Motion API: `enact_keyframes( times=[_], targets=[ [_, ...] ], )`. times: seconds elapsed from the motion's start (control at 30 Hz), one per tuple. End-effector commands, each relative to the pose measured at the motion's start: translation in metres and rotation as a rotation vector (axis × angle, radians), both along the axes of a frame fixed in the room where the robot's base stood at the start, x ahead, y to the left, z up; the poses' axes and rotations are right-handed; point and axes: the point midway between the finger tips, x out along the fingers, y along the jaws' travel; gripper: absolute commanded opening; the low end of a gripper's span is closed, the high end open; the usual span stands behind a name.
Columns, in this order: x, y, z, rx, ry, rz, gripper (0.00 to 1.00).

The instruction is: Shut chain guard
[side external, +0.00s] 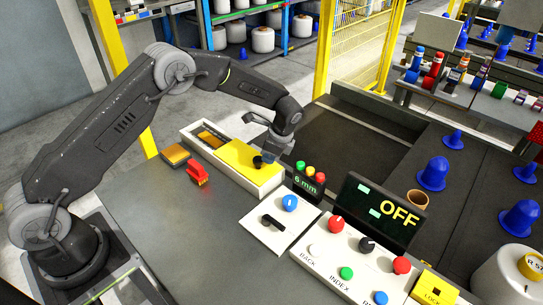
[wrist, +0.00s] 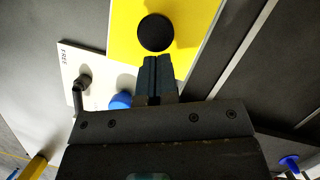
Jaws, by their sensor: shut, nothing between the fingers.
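The chain guard is a flat yellow cover (side external: 240,158) on a long white housing (side external: 268,186), with a round black knob (side external: 258,162) near its right end. At the housing's left end, an uncovered part (side external: 210,138) shows a brownish-yellow inside. In the wrist view the yellow cover (wrist: 190,15) fills the top middle, with the black knob (wrist: 155,32) on it. My gripper (wrist: 157,62) is shut and empty, its fingertips just below the knob in that picture. In the side view my gripper (side external: 268,155) is beside the knob; I cannot tell whether they touch.
A white panel with a blue dial (side external: 289,203) and black lever stands right of the housing. A small "6 mm" display (side external: 308,181) with coloured buttons is near its right end. A red switch (side external: 197,174) and an orange-brown block (side external: 175,155) lie left. Dark belt surface lies behind.

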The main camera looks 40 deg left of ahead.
Motion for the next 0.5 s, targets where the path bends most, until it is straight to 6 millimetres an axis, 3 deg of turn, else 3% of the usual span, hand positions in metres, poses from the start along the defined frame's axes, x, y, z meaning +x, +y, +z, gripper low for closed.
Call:
enact_keyframes(
  times=[0.27,0.5],
  targets=[
    [0.0,0.014,0.0,0.0,0.0,0.002,0.0],
    [-0.001,0.068,0.0,0.002,0.003,0.008,0.0]
  ],
)
